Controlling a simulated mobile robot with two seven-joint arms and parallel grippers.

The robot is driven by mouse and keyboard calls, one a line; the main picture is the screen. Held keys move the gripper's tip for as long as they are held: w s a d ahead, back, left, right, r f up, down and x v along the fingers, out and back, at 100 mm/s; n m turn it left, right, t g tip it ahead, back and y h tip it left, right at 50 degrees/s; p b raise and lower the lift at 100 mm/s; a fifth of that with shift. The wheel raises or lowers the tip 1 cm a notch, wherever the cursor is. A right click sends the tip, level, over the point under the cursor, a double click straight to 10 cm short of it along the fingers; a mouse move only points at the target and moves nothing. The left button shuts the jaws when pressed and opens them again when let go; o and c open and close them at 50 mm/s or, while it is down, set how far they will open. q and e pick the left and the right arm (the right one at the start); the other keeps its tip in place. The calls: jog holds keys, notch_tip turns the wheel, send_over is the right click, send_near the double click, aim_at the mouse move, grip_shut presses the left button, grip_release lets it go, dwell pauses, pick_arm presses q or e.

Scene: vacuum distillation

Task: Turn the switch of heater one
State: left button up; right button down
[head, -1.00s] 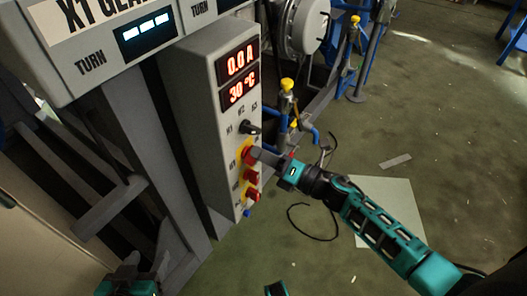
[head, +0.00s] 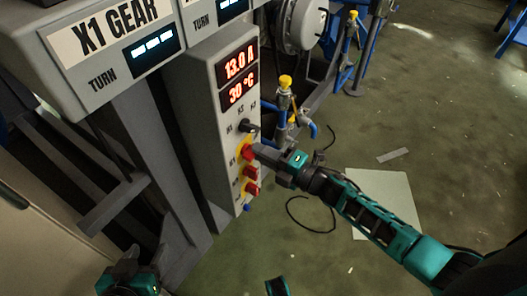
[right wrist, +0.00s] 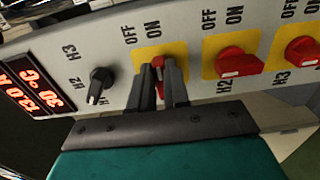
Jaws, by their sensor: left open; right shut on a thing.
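The grey control box (head: 205,110) stands with red displays reading 13.0 A and 30 °C. My right gripper (head: 257,151) is shut on the topmost red switch, heater one's (head: 246,152), which has a yellow plate. In the right wrist view the two dark fingers (right wrist: 171,84) sit on either side of this red knob (right wrist: 159,77), with OFF and ON printed beside its plate. The fingers hide much of the knob. My left gripper (head: 130,275) is open, low at the left, away from the box.
Two more red switches, H2 (right wrist: 236,64) and H3 (right wrist: 303,52), sit close beside the held one. A black selector knob (right wrist: 99,85) is on its other side. Blue pipework with a yellow-topped valve (head: 285,83) stands behind the box. Floor at right is mostly clear.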

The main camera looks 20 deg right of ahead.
dwell(0.4)
jog(key=c, duration=1.1)
grip_release()
jog(key=shift+s+d, duration=0.1)
jog(key=p+v, duration=0.1)
jog(key=v, duration=1.1)
jog(key=shift+s+d, duration=0.25)
jog(key=shift+p, duration=0.3)
